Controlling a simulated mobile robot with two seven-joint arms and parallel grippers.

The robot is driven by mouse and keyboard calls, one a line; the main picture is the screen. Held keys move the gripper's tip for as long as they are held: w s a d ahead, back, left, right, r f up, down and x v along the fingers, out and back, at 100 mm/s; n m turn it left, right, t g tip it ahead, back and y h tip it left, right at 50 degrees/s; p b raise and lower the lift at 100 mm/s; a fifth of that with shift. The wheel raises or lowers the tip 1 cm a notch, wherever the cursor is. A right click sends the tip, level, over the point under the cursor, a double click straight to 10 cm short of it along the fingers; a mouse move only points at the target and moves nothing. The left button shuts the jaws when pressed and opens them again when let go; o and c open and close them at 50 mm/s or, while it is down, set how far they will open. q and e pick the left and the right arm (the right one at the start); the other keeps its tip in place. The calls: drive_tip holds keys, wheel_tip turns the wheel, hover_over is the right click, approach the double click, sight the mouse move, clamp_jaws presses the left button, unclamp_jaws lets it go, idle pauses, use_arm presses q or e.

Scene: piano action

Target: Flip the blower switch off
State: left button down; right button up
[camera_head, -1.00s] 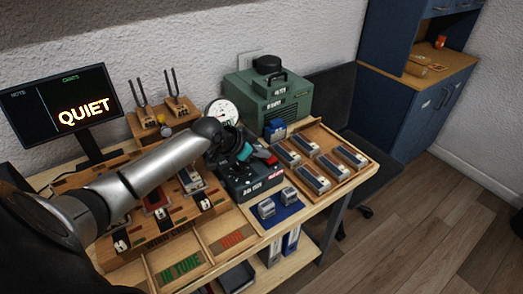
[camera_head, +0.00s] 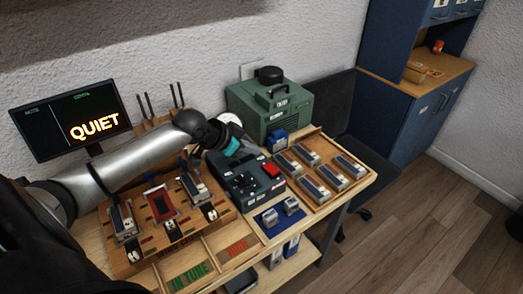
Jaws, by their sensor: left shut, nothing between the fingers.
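A dark grey box (camera_head: 243,192) stands in the middle of the table. A red switch (camera_head: 272,170) shows on its top at the right; whether it is on or off is too small to tell. A green machine (camera_head: 265,107) with a handle and a black cap stands behind it. My left gripper (camera_head: 241,149), with teal parts, is over the back edge of the dark box, left of the red switch and apart from it. It is shut and empty, its fingertips hard to make out. My right gripper is out of view.
A monitor (camera_head: 69,119) reads "QUIET". A wooden rack (camera_head: 155,228) with several key parts stands at the front left. A wooden tray (camera_head: 347,195) with several grey blocks is at the right. A blue mat (camera_head: 270,222) holds two small blocks.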

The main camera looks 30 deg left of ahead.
use_arm(q)
drive_tip(key=shift+a+v, duration=0.15)
drive_tip(key=shift+v, duration=0.9)
drive_tip(key=shift+a+v, duration=0.2)
drive_tip(key=shift+v, duration=0.85)
drive_tip(key=shift+w, duration=0.1)
drive_tip(key=s+d+f+g, duration=0.3)
drive_tip(key=s+d+f, duration=0.7)
drive_tip(key=s+d, duration=0.25)
drive_tip(key=s+d+n+g+y, duration=0.25)
drive_tip(key=s+d, duration=0.35)
drive_tip(key=s, duration=0.4)
wheel_tip(320, 180, down, 27)
drive_tip(key=s+b, duration=0.3)
drive_tip(key=b, duration=0.1)
drive_tip(key=s+a+f+g+b, duration=0.2)
drive_tip(key=s+f+b, duration=0.2)
drive_tip(key=s+f, duration=1)
wheel_tip(320, 180, down, 3)
drive_tip(key=shift+s+a+f, duration=0.25)
drive_tip(key=shift+s+a, duration=0.05)
drive_tip(key=shift+s, duration=0.1)
